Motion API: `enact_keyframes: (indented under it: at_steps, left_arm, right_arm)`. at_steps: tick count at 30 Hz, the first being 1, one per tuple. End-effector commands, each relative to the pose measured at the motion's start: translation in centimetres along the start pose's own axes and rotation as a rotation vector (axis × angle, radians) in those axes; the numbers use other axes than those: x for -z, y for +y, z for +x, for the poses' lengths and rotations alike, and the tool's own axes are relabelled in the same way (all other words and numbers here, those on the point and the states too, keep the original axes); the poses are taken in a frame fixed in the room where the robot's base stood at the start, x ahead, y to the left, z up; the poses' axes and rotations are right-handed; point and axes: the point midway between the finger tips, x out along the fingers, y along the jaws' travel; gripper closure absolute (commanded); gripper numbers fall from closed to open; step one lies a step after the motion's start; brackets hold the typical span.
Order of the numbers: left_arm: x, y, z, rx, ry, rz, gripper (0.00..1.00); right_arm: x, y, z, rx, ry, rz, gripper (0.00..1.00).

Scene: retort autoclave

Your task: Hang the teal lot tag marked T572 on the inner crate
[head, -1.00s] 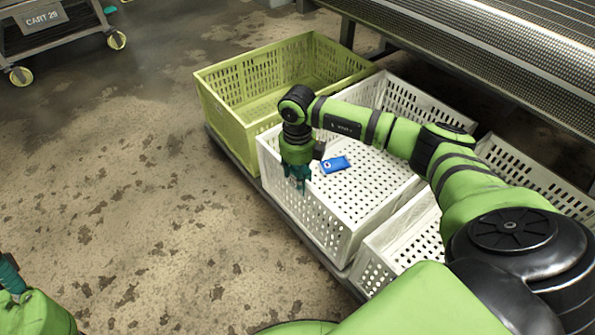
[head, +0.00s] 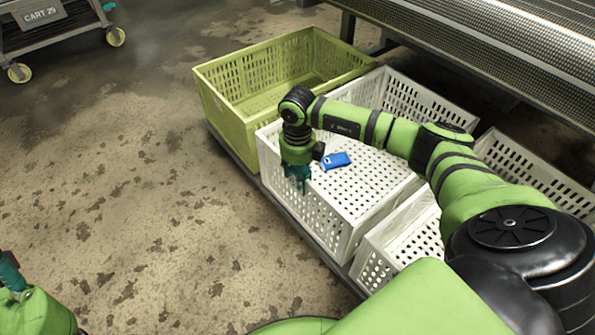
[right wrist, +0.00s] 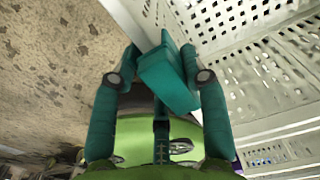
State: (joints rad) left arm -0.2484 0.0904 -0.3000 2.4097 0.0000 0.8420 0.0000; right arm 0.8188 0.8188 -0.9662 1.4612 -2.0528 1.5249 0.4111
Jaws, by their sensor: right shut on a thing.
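My right gripper (head: 298,178) is at the left wall of the middle white crate (head: 347,222), near its rim. In the right wrist view, the right gripper (right wrist: 162,82) is shut on a teal tag (right wrist: 168,78), which lies between its fingers close to the white crate's rim (right wrist: 160,22). I cannot read a marking on the tag. I cannot tell whether the tag touches the rim. A dark teal part of my left gripper (head: 10,274) shows at the left edge of the head view; its fingertips are not clear.
A yellow-green crate (head: 222,122) stands behind the middle crate, and another white crate (head: 378,262) in front, all on a low base. A blue item (head: 336,160) lies in the middle crate. A metal conveyor (head: 480,50) runs along the right.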

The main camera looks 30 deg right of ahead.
Motion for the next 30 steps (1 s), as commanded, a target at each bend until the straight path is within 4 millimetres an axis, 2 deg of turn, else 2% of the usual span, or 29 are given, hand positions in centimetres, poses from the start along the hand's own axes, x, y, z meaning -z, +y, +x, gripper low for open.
enact_keyframes:
  at_steps: [6,7,8,9,21,25,30]
  left_arm:
    - [0.0,0.0,0.0,0.0,0.0,0.0,0.54]
    - [0.0,0.0,0.0,0.0,0.0,0.0,0.54]
    - [0.0,0.0,0.0,0.0,0.0,0.0,0.54]
    - [0.0,0.0,0.0,0.0,0.0,0.0,0.54]
    - [0.0,0.0,0.0,0.0,0.0,0.0,0.54]
    - [0.0,0.0,0.0,0.0,0.0,0.0,0.54]
    - [0.0,0.0,0.0,0.0,0.0,0.0,0.54]
  right_arm:
    - [0.0,0.0,0.0,0.0,0.0,0.0,0.78]
    - [0.0,0.0,0.0,0.0,0.0,0.0,0.44]
    - [0.0,0.0,0.0,0.0,0.0,0.0,0.32]
    - [0.0,0.0,0.0,0.0,0.0,0.0,0.28]
    - [-0.1,0.0,-0.6,0.0,-0.003,0.0,0.28]
    - [-0.1,0.0,-2.4,0.0,-0.005,-0.001,0.28]
    - [-0.1,0.0,-6.1,0.0,-0.005,-0.001,0.28]
